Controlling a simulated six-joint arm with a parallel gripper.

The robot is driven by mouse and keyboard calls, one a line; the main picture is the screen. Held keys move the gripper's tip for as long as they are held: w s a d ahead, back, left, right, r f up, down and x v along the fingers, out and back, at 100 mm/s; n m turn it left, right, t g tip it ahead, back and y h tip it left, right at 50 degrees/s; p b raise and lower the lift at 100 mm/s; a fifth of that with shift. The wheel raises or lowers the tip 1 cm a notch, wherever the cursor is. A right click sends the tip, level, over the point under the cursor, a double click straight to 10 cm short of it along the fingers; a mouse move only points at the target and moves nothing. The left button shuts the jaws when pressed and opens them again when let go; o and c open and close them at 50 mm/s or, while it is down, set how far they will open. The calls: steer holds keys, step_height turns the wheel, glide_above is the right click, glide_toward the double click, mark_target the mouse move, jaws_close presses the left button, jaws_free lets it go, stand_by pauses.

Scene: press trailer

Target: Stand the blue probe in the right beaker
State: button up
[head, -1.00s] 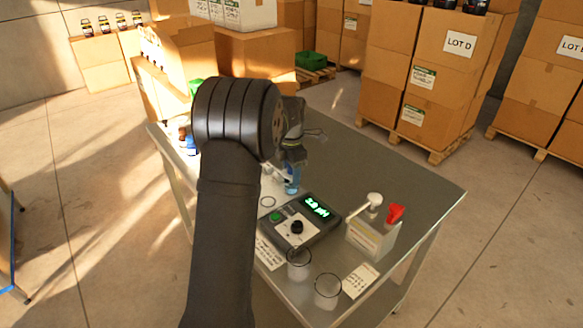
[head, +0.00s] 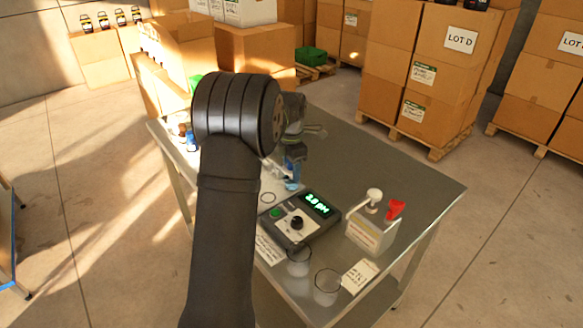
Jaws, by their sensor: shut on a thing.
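My gripper (head: 294,153) is over the middle of the metal table, just behind the pH meter, partly hidden by my arm. It is shut on a small blue thing (head: 291,170), which seems to be the blue probe. Directly below it is a light blue patch (head: 292,185), perhaps a beaker with liquid; I cannot tell whether the probe's tip is inside it. Two clear beakers stand at the table's front: the left one (head: 299,268) and the right one (head: 327,293). Both look empty and upright.
The pH meter (head: 300,222) has a lit green display. A card (head: 360,277) lies beside the right beaker. The table's right rear (head: 400,170) is clear.

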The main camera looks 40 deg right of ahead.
steer(key=shift+f, duration=0.6)
steer(key=o, duration=0.8)
steer(key=shift+o, duration=0.2)
steer(key=shift+r, duration=5.5)
step_height(320, 180, up, 9)
